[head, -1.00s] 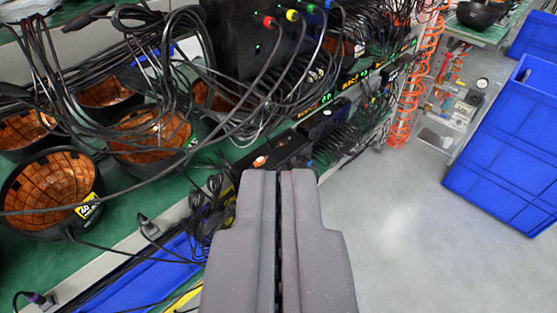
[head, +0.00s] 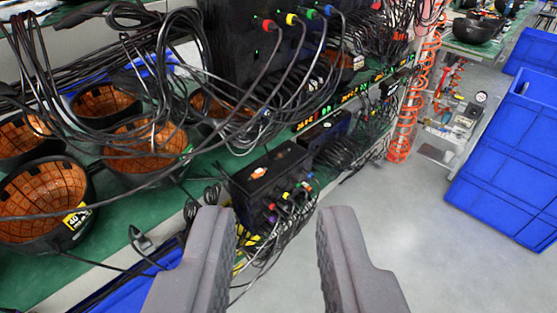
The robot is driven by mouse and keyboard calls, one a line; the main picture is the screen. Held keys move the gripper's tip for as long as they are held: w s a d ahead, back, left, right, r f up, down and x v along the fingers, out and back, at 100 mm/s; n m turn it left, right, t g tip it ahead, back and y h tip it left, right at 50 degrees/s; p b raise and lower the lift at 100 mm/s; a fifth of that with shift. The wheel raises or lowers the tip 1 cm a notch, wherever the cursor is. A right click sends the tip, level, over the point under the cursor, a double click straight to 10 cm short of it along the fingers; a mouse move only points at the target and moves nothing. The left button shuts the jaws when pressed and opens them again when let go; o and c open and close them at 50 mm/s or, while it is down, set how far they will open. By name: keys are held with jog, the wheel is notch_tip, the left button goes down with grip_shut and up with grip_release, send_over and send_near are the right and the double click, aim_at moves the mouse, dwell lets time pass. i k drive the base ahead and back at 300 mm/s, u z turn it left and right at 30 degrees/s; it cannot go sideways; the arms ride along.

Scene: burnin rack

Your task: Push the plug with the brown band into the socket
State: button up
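My gripper (head: 278,222) is open and empty, its two grey fingers wide apart at the bottom of the view. Beyond and between the fingers a black box (head: 268,172) stands at the bench edge. A cluster of small plugs with coloured bands (head: 285,198) sits at its front, with cables hanging below.
A taller black box (head: 240,50) above has plugs with red, yellow, green and blue bands and looping cables. Black bowls with orange linings (head: 45,200) fill the green bench at left. Blue crates (head: 510,160) stand at right, beside clear grey floor (head: 400,240).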

aim_at(280, 155)
jog(key=u, duration=2.2)
jog(key=k, duration=1.15)
jog(key=z, duration=1.35)
jog(key=i, duration=1)
